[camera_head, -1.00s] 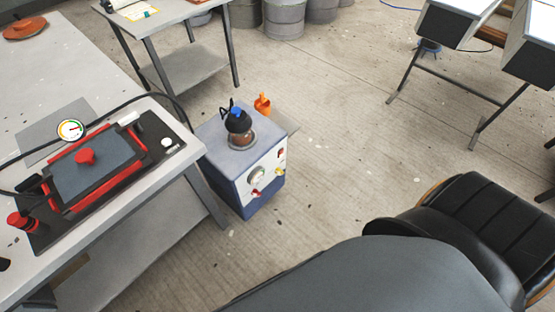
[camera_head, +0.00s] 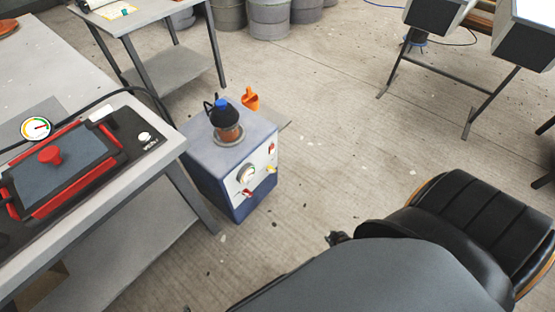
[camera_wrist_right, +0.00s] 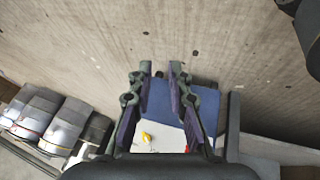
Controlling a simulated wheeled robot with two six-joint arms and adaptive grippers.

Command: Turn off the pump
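The pump is a blue box with a white front panel (camera_head: 252,178), standing on the floor right of the left table. Its panel carries a round gauge (camera_head: 246,173), a red knob (camera_head: 247,193), a yellow knob (camera_head: 271,169) and a small red switch (camera_head: 271,148). In the right wrist view, the blue pump body (camera_wrist_right: 165,103) and yellow knob (camera_wrist_right: 146,137) show beyond my right gripper (camera_wrist_right: 161,68), which is open and empty, apart from the panel. My left gripper is not in view.
A table (camera_head: 172,158) with a red-framed mould or press (camera_head: 62,178) and a dial gauge (camera_head: 36,128) stands left of the pump. An orange cup-like object (camera_head: 251,99) is behind the pump. Open floor lies right of the pump.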

